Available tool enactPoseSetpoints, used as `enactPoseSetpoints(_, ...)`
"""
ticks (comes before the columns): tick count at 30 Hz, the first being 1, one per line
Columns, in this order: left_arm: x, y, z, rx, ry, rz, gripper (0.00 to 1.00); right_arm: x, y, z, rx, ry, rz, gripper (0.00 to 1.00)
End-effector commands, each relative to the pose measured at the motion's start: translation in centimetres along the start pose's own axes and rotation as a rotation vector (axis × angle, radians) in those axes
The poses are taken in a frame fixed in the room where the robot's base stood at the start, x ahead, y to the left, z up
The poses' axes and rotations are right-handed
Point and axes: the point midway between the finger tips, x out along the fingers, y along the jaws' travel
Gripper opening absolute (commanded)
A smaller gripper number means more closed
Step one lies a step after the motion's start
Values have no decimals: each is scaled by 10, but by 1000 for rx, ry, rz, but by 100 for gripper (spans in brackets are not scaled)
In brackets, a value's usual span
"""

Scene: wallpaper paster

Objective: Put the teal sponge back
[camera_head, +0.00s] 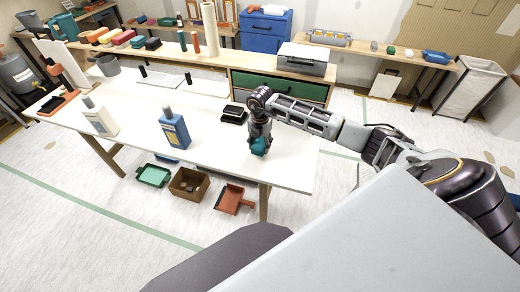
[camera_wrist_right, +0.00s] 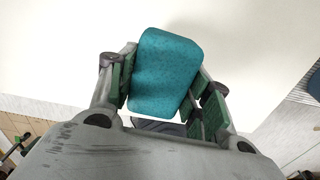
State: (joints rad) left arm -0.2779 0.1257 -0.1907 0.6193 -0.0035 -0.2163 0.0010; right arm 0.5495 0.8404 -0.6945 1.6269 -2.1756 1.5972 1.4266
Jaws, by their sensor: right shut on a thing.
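The teal sponge (camera_head: 260,146) is at the tip of my right gripper (camera_head: 258,140), over the right front part of the white table (camera_head: 215,155). In the right wrist view the sponge (camera_wrist_right: 165,73) sits between the green-padded fingers of the right gripper (camera_wrist_right: 163,95), which is shut on it. I cannot tell whether the sponge touches the tabletop. My left gripper is not in view.
A black item (camera_head: 234,114) lies on the table just left of the right gripper. A blue bottle (camera_head: 174,129) and a white bottle (camera_head: 100,117) stand farther left. Several coloured blocks (camera_head: 117,38) line a shelf at the back left. The table's front right area is clear.

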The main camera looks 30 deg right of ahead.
Motion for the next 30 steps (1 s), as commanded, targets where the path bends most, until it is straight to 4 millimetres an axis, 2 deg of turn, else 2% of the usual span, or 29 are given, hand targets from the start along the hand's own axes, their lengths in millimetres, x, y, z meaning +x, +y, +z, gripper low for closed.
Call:
enactPoseSetpoints(3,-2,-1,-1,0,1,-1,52,15,0,-1,1,2,-2,24)
enactPoseSetpoints(9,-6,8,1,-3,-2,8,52,30,0,0,-1,1,-1,24)
enactPoseSetpoints(15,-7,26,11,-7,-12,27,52,32,0,0,-1,0,0,24)
enactPoseSetpoints(22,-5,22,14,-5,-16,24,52,34,0,0,-1,0,0,24)
enactPoseSetpoints(23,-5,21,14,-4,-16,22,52,34,0,0,-1,0,0,50)
enactPoseSetpoints(27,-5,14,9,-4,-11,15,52,34,0,0,-1,0,0,68)
enactPoseSetpoints(30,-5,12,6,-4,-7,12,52,34,0,0,-1,0,0,71)
